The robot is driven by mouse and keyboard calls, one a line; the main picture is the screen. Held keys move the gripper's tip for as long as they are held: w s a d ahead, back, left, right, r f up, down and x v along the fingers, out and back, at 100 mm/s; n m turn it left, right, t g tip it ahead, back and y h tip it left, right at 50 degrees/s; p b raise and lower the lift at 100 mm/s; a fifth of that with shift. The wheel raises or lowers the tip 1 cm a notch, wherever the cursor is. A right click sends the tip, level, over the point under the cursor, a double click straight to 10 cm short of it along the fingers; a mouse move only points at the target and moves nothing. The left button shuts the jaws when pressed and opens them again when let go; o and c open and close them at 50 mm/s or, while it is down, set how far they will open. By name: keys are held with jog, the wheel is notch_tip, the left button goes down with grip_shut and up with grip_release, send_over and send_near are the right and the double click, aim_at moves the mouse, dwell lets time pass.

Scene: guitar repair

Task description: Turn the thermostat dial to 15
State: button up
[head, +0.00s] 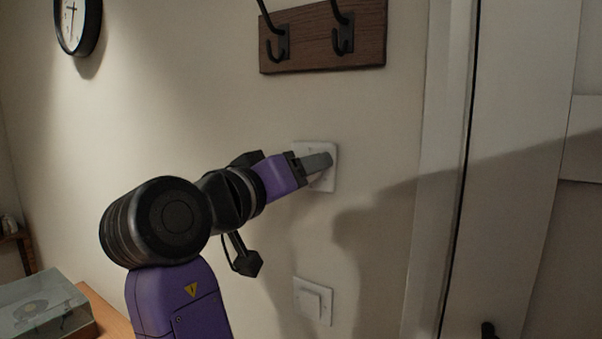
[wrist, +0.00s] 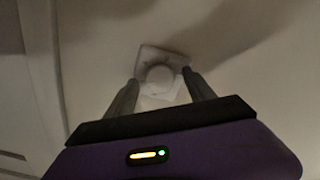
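The thermostat is a white square plate (head: 326,181) on the wall below the coat hooks. In the wrist view its round white dial (wrist: 160,77) sits in the middle of the plate (wrist: 150,54). My gripper (head: 328,160) reaches the plate from the left in the head view and hides the dial there. In the wrist view my gripper (wrist: 160,77) is open, with one grey finger on each side of the dial. A small gap seems to show between each fingertip and the dial. No scale marks or numbers can be read.
A white wall switch (head: 314,301) is below the thermostat. A wooden coat rack (head: 323,52) with black hooks is above it. A door frame (head: 440,170) stands to the right. A wall clock (head: 77,25) hangs upper left, and a clear-lidded box (head: 45,305) sits lower left.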

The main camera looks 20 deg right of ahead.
jog(key=b+v, duration=0.2)
jog(key=v, duration=0.5)
jog(key=shift+s+a, duration=0.25)
jog(key=shift+a, duration=0.05)
dwell(0.3)
